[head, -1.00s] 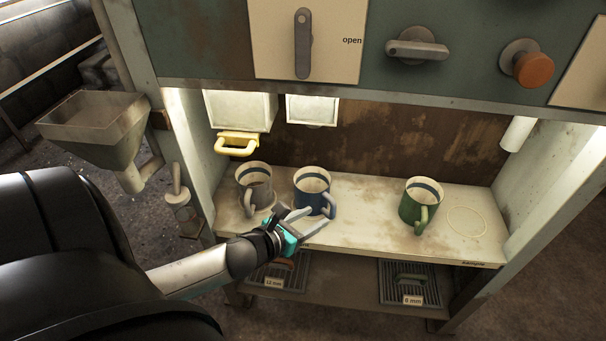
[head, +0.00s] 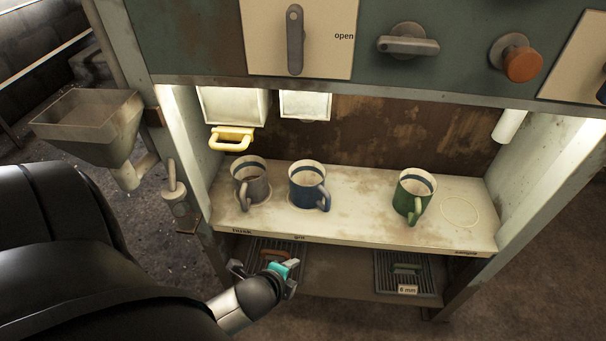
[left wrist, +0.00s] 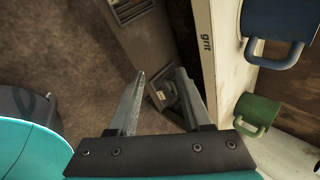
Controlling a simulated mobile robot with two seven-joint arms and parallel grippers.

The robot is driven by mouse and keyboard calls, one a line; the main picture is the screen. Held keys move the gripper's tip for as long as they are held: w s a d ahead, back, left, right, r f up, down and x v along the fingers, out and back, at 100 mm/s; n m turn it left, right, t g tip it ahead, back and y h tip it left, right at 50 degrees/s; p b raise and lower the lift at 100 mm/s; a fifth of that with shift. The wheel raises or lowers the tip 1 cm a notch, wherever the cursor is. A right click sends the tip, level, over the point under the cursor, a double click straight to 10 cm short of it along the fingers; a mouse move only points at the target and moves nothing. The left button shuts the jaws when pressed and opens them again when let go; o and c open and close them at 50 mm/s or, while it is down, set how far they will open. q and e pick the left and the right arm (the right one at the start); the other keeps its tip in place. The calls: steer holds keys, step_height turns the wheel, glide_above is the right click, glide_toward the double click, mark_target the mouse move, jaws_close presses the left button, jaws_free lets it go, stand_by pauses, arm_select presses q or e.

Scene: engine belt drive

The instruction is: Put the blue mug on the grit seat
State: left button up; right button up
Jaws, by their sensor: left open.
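The blue mug (head: 308,187) stands upright on the white shelf, behind the front-edge label "grit" (head: 299,238). A pale ring edge shows by its base, so it appears to stand on the grit seat. Its handle faces front right. In the left wrist view the blue mug (left wrist: 280,28) is cut off at the top right, with the label "grit" (left wrist: 207,44) beside it. My left gripper (head: 285,268) is below the shelf's front edge, apart from the mug. Its fingers (left wrist: 158,80) are open and empty. My right gripper is out of view.
A grey mug (head: 250,183) stands left of the blue mug and a green mug (head: 413,194) to its right. An empty ring (head: 460,211) marks the right end of the shelf. A yellow handle (head: 232,139) juts out at back left. Grated trays lie below.

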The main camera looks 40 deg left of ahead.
arm_select(q)
steer(key=s+d+f+n+g+h, duration=0.2)
steer(key=s+d+f+n+g, duration=0.3)
steer(key=n, duration=0.8)
steer(key=s+d, duration=0.3)
steer(key=d, duration=0.2)
steer(key=shift+d+f, duration=0.15)
steer(key=shift+f, duration=0.1)
steer(key=shift+w, duration=0.1)
